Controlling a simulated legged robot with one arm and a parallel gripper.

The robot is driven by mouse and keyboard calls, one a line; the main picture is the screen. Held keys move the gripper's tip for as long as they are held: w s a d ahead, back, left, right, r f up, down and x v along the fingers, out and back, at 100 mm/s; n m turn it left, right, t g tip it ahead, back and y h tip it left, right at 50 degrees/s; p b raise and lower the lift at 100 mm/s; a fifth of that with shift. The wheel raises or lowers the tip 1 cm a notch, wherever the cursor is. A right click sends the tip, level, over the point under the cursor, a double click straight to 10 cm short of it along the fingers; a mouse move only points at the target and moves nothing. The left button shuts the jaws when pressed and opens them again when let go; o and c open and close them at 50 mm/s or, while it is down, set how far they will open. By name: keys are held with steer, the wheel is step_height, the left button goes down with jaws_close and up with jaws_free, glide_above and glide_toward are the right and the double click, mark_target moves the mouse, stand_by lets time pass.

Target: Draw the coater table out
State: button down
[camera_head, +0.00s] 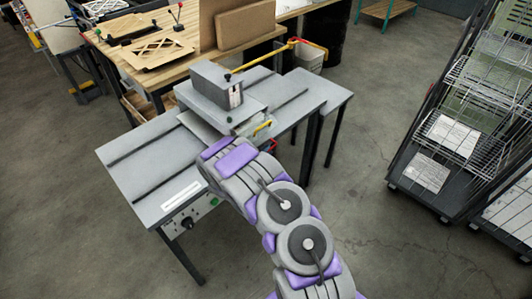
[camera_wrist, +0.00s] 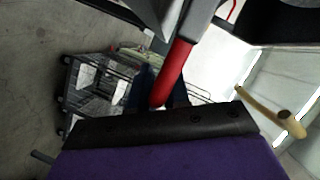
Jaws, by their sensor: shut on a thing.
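The coater table (camera_head: 150,165) is a grey bench with dark slots along its top and a grey block-shaped unit (camera_head: 212,92) standing on it. A red handle (camera_wrist: 176,72) runs down to the dark jaw edge of my gripper (camera_wrist: 160,108) in the wrist view. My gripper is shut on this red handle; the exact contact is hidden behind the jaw. In the head view my arm reaches to the table's near side, and only a bit of red (camera_head: 272,146) shows beside it. A yellow handle (camera_wrist: 272,112) stands apart to the right in the wrist view.
A wooden workbench (camera_head: 165,75) stands close behind the table. A wire rack cart (camera_head: 465,120) stands to the right and also shows in the wrist view (camera_wrist: 95,85). A bin (camera_head: 308,57) is behind. Floor between table and cart is clear.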

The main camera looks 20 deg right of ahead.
steer(key=shift+s+a+f, duration=0.1)
steer(key=shift+s+a, duration=0.05)
steer(key=shift+a, duration=0.15)
steer(key=shift+s+a, duration=0.15)
steer(key=shift+a, duration=0.3)
steer(key=s+a+p, duration=0.1)
steer(key=s+a, duration=0.2)
steer(key=a, duration=0.7)
steer(key=s+a+p, duration=0.1)
steer(key=s+a, duration=0.3)
steer(key=a, duration=0.6)
steer(key=s+a+p, duration=0.1)
steer(key=s+a, duration=0.3)
steer(key=a, duration=0.6)
steer(key=shift+p, duration=0.35)
steer(key=shift+f, duration=0.1)
